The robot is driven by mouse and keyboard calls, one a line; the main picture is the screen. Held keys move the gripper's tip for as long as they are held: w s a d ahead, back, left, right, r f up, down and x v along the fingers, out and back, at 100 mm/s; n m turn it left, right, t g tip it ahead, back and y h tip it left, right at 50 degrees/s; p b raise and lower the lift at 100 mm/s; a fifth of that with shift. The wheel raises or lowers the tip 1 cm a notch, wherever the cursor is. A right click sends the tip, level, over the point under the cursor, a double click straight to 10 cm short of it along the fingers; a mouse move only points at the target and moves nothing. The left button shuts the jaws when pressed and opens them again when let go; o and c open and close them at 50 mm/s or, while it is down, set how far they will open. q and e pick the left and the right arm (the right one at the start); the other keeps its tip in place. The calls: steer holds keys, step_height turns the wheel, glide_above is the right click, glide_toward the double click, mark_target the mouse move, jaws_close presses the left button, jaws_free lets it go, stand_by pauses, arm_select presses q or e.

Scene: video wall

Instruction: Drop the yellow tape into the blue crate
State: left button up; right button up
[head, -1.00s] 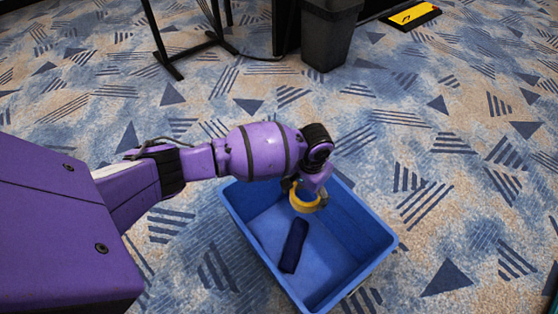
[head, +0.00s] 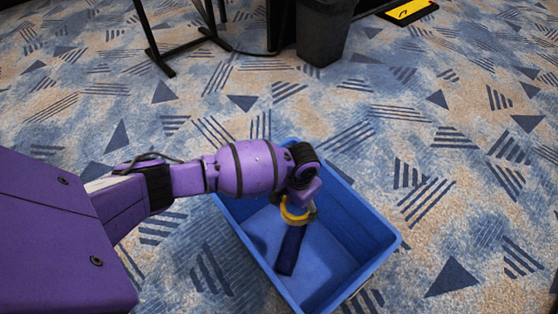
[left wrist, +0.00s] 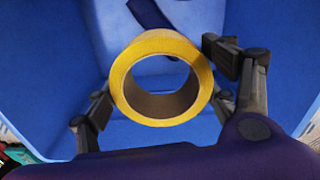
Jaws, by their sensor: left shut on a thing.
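The yellow tape (head: 293,215) is a ring held in my left gripper (head: 296,209), over the far left part of the blue crate (head: 352,213). In the left wrist view the tape (left wrist: 199,85) sits between the two dark fingers of the left gripper (left wrist: 160,85), with its round hole facing the camera. The gripper is shut on it. The crate's blue walls (left wrist: 270,45) surround it in that view. I cannot tell its exact height above the crate floor. My right gripper is not in view.
A dark blue oblong object (head: 290,250) lies in the crate; part of it also shows in the left wrist view (left wrist: 150,14). A dark bin (head: 324,32) and a black stand (head: 158,52) are at the back. A yellow and black item (head: 408,11) lies farther back. Patterned carpet is open around the crate.

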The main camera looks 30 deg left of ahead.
arm_select(q)
steer(key=shift+w+r, duration=0.2)
steer(key=o, duration=1.5)
steer(key=shift+c, duration=0.2)
step_height(320, 180, up, 12)
